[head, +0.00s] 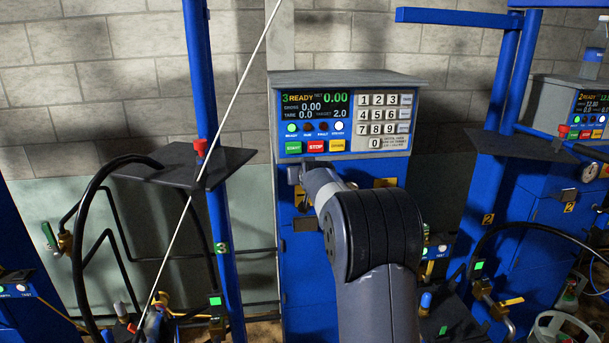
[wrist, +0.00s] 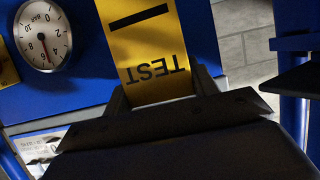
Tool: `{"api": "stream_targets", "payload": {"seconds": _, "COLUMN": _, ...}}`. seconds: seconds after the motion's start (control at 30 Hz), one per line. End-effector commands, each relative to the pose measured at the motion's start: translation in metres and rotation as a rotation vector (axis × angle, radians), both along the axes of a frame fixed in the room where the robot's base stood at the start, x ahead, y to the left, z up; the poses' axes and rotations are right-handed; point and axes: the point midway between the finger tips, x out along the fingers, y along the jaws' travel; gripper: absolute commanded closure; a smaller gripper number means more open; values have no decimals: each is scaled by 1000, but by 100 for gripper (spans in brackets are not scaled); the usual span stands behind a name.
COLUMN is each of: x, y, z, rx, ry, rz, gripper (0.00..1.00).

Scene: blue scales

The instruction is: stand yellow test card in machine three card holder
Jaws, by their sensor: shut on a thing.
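The yellow test card (wrist: 150,45) is between the fingers of my gripper (wrist: 160,92) in the wrist view. Its TEST lettering and black bar look upside down there, and its far end runs out of the picture. In the head view a small piece of the card (head: 302,198) shows left of my arm, in front of the blue machine three (head: 340,150). A small dark bracket (head: 303,223) is just below it, perhaps the card holder. I cannot tell whether the card touches it. My gripper (head: 297,177) is mostly hidden by my arm in the head view.
A round gauge (wrist: 42,35) is beside the card on the blue front. Another yellow piece (head: 385,183) shows right of my arm. A blue post with a dark shelf (head: 190,165) stands left, with hoses. Machine two (head: 560,200) is at right.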

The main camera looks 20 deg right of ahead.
Motion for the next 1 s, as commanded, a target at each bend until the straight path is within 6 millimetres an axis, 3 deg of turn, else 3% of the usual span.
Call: {"api": "stream_targets", "payload": {"seconds": 1.0, "x": 0, "y": 0, "z": -60, "rx": 0, "ry": 0, "rz": 0, "gripper": 66}}
